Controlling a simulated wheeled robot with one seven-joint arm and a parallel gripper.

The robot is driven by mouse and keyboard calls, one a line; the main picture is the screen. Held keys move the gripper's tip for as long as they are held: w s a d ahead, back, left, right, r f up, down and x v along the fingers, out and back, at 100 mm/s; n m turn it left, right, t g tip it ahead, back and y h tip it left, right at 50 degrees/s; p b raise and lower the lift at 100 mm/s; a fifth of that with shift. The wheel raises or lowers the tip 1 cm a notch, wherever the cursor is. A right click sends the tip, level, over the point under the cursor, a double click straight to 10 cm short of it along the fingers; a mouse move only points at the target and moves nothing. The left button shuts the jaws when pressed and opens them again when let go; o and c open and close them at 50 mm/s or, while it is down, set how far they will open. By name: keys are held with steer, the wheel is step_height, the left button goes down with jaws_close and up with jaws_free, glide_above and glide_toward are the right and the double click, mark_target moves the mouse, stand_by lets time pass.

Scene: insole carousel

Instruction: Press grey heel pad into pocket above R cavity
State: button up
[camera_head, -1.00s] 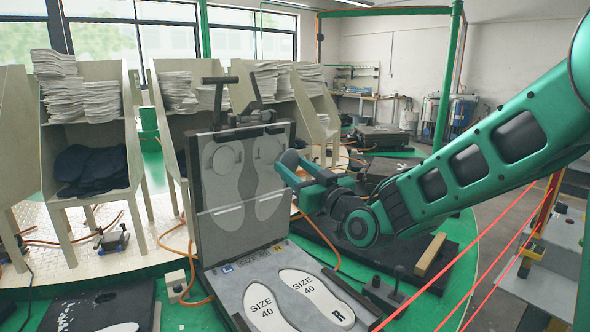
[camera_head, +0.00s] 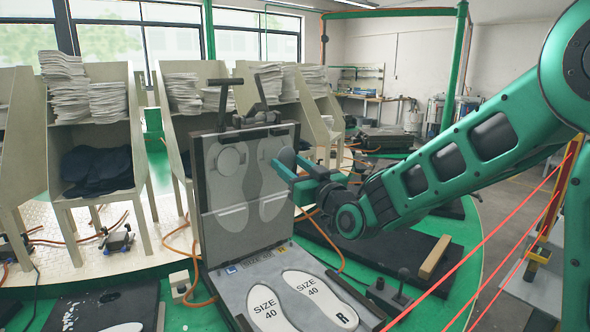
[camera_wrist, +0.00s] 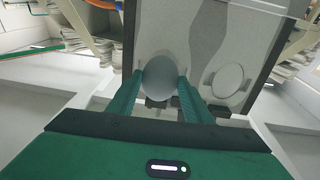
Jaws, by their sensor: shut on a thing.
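My gripper (camera_head: 288,170) is shut on the grey heel pad (camera_head: 287,158), a round disc that also shows between the fingers in the wrist view (camera_wrist: 160,76). The raised mould lid (camera_head: 203,190) stands upright, with two foot-shaped recesses. The pad is in front of the upper part of the right recess (camera_head: 273,190) and hides the round pocket there in the wrist view. I cannot tell if it touches the lid. The other round pocket (camera_wrist: 228,80) shows in the wrist view. Below, a white insole marked R (camera_head: 318,297) lies in the right cavity.
A second white insole (camera_head: 266,309) lies in the left cavity. Racks with stacked white sheets (camera_head: 105,98) stand behind and to the left. A black handle (camera_head: 222,82) tops the lid. Orange hoses and red lines cross the area. A wooden block (camera_head: 434,257) lies to the right.

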steer(key=shift+x, duration=2.65)
steer(key=shift+s+a, duration=0.1)
steer(key=shift+a, duration=0.1)
steer(key=o, duration=0.8)
steer(key=v, duration=1.1)
